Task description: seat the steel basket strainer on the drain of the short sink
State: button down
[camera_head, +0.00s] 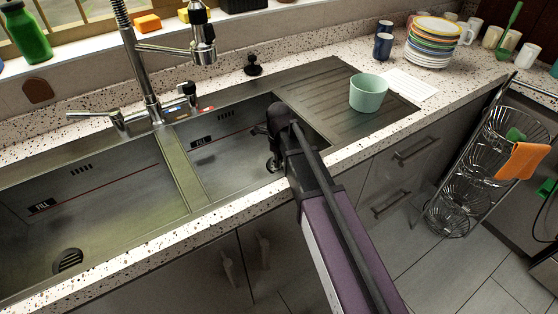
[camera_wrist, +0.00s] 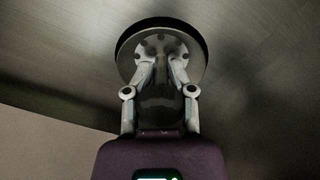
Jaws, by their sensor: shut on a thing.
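The short sink (camera_head: 222,148) is the right basin of the steel double sink. My gripper (camera_head: 274,160) reaches down into its right end. In the wrist view my gripper (camera_wrist: 163,62) points at the basin floor, its fingers closed together on the middle of a round grey piece with holes, the steel basket strainer (camera_wrist: 181,46). The strainer lies within a dark round ring at the drain (camera_wrist: 200,62). The fingers hide its centre, and I cannot tell whether it is fully down. In the head view my arm covers most of this spot.
The long left basin has its own dark drain (camera_head: 67,261). A divider (camera_head: 178,172) separates the basins. A tall tap (camera_head: 145,70) stands behind. A green cup (camera_head: 368,93) is on the ribbed drainboard (camera_head: 325,90). A black stopper-like piece (camera_head: 253,66) stands on the back ledge.

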jog(key=shift+f, duration=0.2)
jog(key=shift+c, duration=1.8)
grip_release()
jog(key=o, duration=0.4)
jog(key=shift+c, duration=0.2)
jog(key=shift+r, duration=0.2)
